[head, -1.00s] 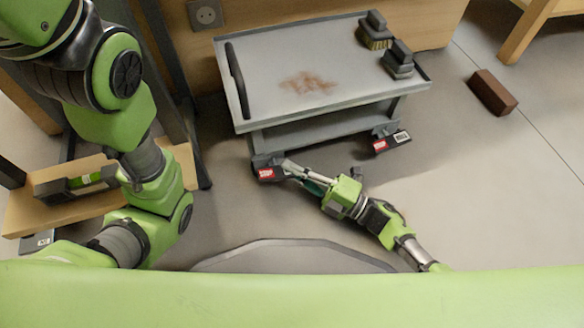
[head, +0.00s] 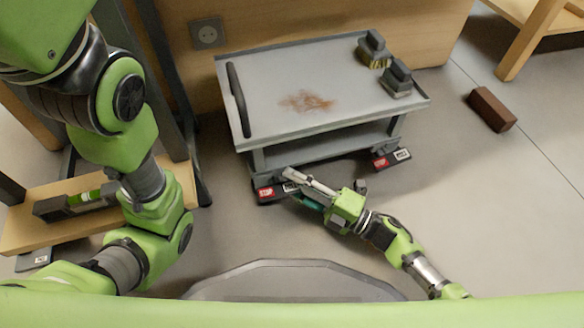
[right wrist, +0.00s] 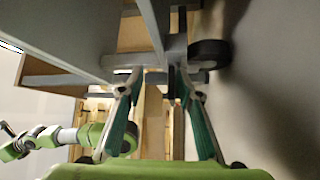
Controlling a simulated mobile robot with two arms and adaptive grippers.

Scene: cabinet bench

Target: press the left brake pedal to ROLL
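A grey cart (head: 315,90) stands on the floor. Its left brake pedal (head: 265,193), low at the front left corner, shows a red STOP face and part of a white face. The right brake pedal (head: 391,158), at the other front corner, shows red and white faces. My right gripper (head: 294,185) is beside the left pedal, its fingertips covering part of it; I cannot tell if they touch. In the right wrist view its two fingers (right wrist: 158,76) are apart, with grey caster parts just beyond and a dark wheel (right wrist: 208,52).
Two brushes (head: 397,80) and a brown stain (head: 305,101) are on the cart top. A brown brick (head: 491,109) lies on the floor at right. A low wooden shelf (head: 25,228) is at left.

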